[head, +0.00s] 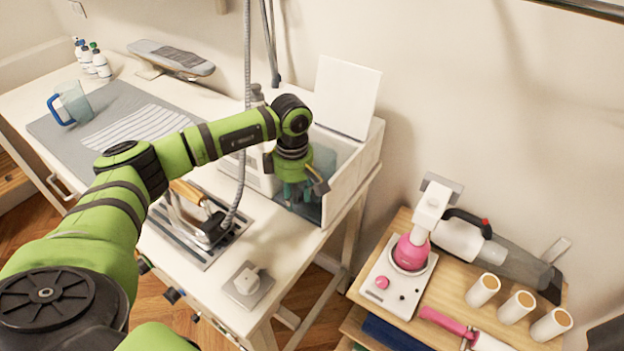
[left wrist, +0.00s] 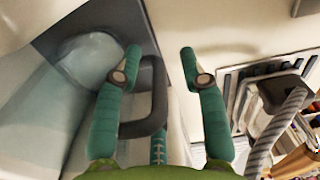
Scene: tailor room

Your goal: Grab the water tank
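The water tank (head: 325,161) is a translucent bluish container inside a white open-topped housing (head: 352,180) at the table's right end. The housing's white lid (head: 345,97) stands raised. My left gripper (head: 301,198) points down at the housing's front, beside the tank, and hides part of it. In the left wrist view the tank (left wrist: 40,110) fills the left side. Its dark grey loop handle (left wrist: 157,95) lies between the spread fingers of my left gripper (left wrist: 162,62), close to the left finger. The gripper is open; contact with the handle cannot be told. My right gripper is not in view.
An iron (head: 196,218) rests on a metal plate left of the housing, its grey hose (head: 246,100) rising in front. A clear jug with a blue handle (head: 73,103) stands far left. A lower wooden shelf (head: 440,300) on the right holds a steamer and thread spools.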

